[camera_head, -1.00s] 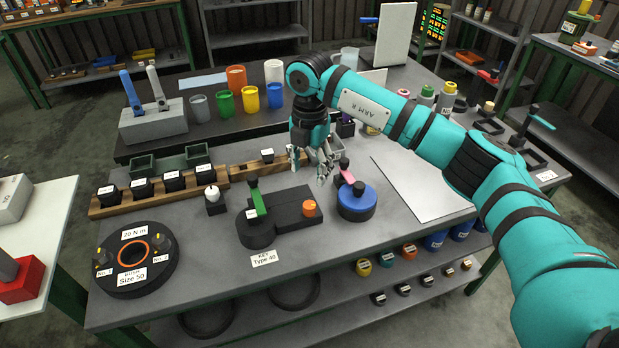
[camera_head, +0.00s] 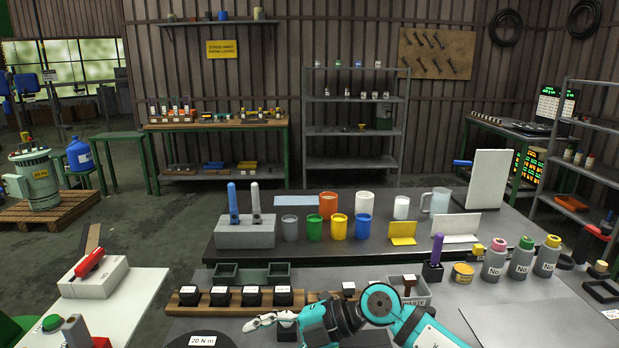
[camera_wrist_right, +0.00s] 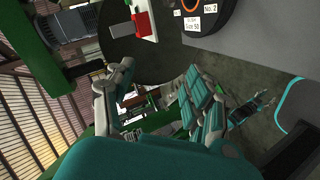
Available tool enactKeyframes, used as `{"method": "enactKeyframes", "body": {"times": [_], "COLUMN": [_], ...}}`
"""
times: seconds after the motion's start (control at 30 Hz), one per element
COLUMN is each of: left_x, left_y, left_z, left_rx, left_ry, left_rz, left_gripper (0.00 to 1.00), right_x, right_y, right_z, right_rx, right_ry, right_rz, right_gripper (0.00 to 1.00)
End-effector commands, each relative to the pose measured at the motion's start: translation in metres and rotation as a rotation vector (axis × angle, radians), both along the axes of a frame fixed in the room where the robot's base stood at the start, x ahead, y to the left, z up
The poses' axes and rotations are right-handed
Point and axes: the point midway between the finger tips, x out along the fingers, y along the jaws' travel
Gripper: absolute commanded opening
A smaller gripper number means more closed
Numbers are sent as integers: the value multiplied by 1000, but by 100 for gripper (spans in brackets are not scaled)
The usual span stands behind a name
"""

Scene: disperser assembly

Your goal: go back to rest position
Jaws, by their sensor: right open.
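My right gripper (camera_head: 262,321) is low in the head view, on a teal arm that comes in from the lower right. Its grey fingers point left, in front of the wooden rail (camera_head: 187,299) with black labelled blocks. In the right wrist view the gripper (camera_wrist_right: 158,82) is open, its fingers spread apart, with nothing seen between them. The dark round base (camera_wrist_right: 245,12) shows beyond the fingers at the top. My left gripper is not in view.
The grey bench (camera_head: 450,292) holds bottles, a tin and a purple-handled tool on its right side. Coloured cups and a grey block (camera_head: 246,234) stand on the dark raised shelf behind. A white side table (camera_head: 128,312) is at left, with floor between it and the bench.

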Motion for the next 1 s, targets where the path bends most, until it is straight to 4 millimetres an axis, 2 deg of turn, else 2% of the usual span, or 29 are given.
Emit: {"method": "enactKeyframes", "body": {"times": [0.03,0.07,0.1,0.17,0.2,0.27,0.37,0.47,0.5,0.57,0.63,0.7,0.8,0.9,1.0], "left_x": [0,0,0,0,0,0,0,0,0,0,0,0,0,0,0], "left_y": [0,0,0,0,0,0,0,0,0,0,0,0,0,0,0], "left_z": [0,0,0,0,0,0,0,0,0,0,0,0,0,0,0], "left_rx": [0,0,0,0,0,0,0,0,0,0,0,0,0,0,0], "left_ry": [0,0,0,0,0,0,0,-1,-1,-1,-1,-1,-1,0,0], "left_rz": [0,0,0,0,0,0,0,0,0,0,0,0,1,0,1], "left_gripper": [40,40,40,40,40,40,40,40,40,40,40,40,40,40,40], "right_x": [-10,-12,-13,-9,-3,7,26,39,40,35,21,-3,-47,-90,-129], "right_y": [16,21,23,18,9,-12,-60,-116,-139,-171,-203,-229,-254,-267,-274], "right_z": [20,34,52,77,89,102,102,74,56,23,-18,-59,-111,-147,-171], "right_rx": [176,275,402,576,679,813,970,1035,1034,1003,929,823,639,462,309], "right_ry": [6,5,10,24,36,66,138,240,290,373,475,582,737,865,966], "right_rz": [-32,-65,-120,-224,-310,-455,-738,-1052,-1180,-1367,-1562,-1728,-1909,-2015,-2073], "right_gripper": [54,54,54,54,54,54,54,54,54,54,54,54,54,54,54]}}
